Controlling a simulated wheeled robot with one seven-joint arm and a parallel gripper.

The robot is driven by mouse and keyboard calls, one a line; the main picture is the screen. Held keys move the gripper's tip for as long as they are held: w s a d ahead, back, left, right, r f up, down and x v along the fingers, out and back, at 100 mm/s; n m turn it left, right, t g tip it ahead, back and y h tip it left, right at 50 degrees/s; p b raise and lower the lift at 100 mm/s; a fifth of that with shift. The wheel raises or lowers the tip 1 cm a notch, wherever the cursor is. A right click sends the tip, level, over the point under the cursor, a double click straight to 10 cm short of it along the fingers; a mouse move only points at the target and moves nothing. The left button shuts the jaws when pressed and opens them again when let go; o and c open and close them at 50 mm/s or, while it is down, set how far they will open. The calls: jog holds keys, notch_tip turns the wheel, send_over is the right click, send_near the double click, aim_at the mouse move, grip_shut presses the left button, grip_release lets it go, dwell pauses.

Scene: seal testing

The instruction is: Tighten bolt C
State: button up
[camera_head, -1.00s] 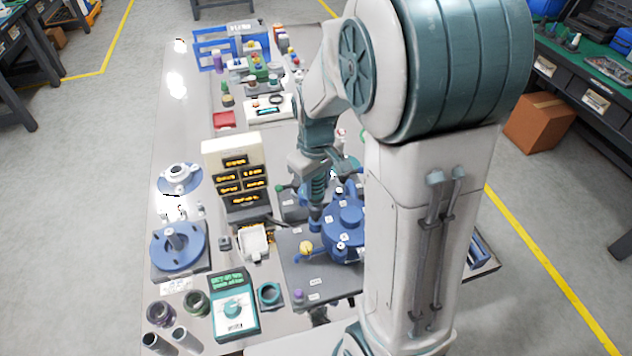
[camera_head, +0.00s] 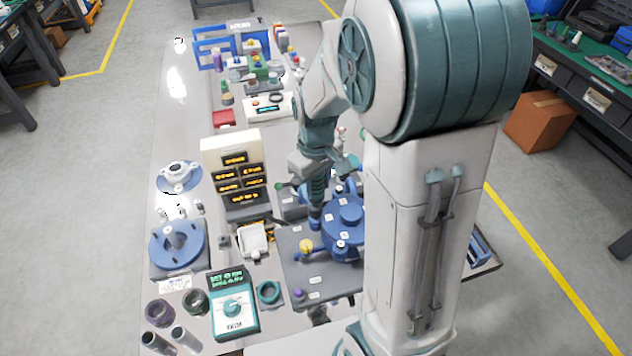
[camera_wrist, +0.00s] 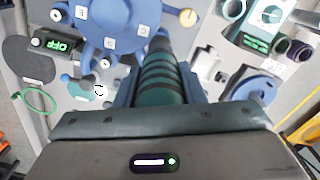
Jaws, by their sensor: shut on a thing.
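My gripper (camera_head: 316,186) is shut on a teal and black ridged cylindrical tool (camera_wrist: 160,75), held upright over the blue flanged fixture (camera_head: 350,213). In the wrist view the tool's dark tip reaches the edge of the blue fixture (camera_wrist: 108,25). Whether the tip touches a bolt cannot be told, as the tool hides that spot. Small white tags sit on the fixture's rim; their letters are too small to read, so I cannot tell which marks bolt C. A yellow knob (camera_head: 306,246) stands just left of the fixture, also seen in the wrist view (camera_wrist: 187,17).
A beige display stack (camera_head: 232,150) stands left of the arm. Racks and bottles crowd the far end. Bare table shows along the left edge.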

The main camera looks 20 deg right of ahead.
jog(key=shift+f+b, duration=0.65)
jog(key=shift+f, duration=0.05)
dwell(1.2)
jog(key=shift+r, duration=0.15)
jog(key=shift+r+p, duration=1.9)
jog(key=shift+r, duration=0.55)
jog(key=shift+f, duration=0.1)
